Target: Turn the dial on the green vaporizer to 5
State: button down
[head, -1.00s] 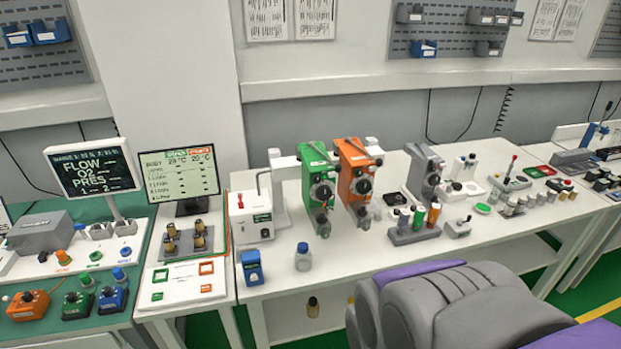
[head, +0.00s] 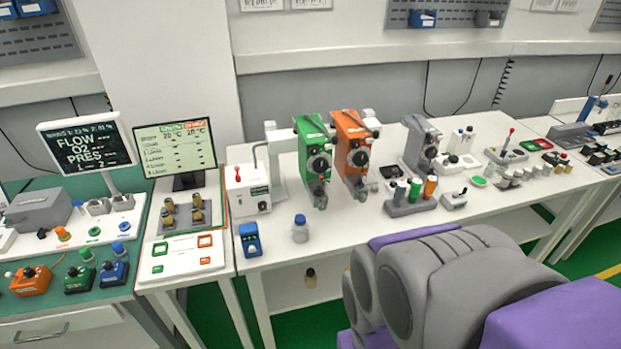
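The green vaporizer (head: 310,150) stands upright on the white table, to the left of the orange vaporizer (head: 351,140). Its round dark dial (head: 319,163) faces me; the number it points to is too small to read. My arm, grey and purple, fills the lower right of the head view and is apart from the table. My gripper does not show.
A white box with a red-tipped lever (head: 248,190) stands left of the green vaporizer. A clear blue-capped bottle (head: 300,230) and a blue device (head: 250,240) are near the table's front edge. A grey vaporizer (head: 419,145) stands to the right.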

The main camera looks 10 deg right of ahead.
aim_at(320, 165)
jog(key=i+j+z, duration=0.1)
jog(key=z, duration=0.25)
jog(key=i+j+z, duration=0.1)
jog(key=j+z, duration=0.4)
jog(key=z, duration=0.2)
jog(key=i, duration=0.05)
